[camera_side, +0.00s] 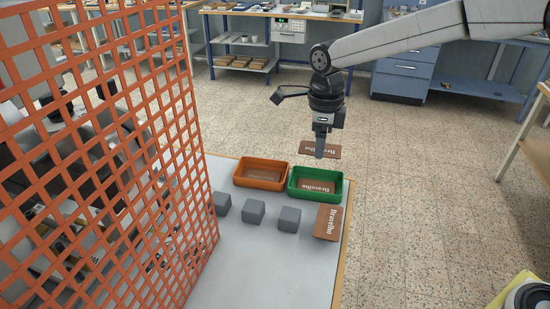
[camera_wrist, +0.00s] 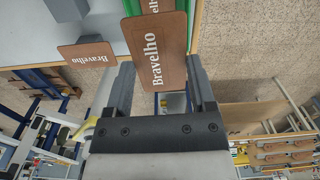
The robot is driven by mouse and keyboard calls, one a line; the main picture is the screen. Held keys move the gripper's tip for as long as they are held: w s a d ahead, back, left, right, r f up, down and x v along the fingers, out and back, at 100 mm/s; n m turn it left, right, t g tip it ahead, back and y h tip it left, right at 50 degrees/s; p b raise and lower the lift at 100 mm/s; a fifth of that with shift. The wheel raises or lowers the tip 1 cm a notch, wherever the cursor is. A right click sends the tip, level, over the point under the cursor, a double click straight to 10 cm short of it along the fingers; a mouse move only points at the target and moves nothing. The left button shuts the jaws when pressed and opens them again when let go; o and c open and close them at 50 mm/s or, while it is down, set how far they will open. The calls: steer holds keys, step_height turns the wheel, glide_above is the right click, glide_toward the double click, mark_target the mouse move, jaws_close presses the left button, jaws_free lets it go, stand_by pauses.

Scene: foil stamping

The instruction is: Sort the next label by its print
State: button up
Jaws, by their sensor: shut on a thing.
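My gripper (camera_side: 320,152) is shut on a brown label (camera_side: 332,150) with "Bravelho" in white print. It holds the label in the air, above and behind the green tray in the side view. The held label (camera_wrist: 158,62) sits between the two fingers in the wrist view, its print whole and readable. The green tray (camera_side: 314,197) has a brown Bravelho label (camera_side: 316,185) in it. The orange tray (camera_side: 261,185) shows no label inside.
Several grey blocks (camera_side: 254,212) stand in a row on the table (camera_side: 265,265) in front of the trays. An orange mesh barrier (camera_side: 110,150) rises along the table's left side. The table's front middle is clear. Workbenches stand far behind.

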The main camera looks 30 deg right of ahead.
steer(key=shift+f, duration=0.1)
steer(key=shift+f, duration=3.1)
steer(key=o, duration=1.1)
steer(key=shift+r, duration=0.1)
steer(key=shift+r, duration=3.85)
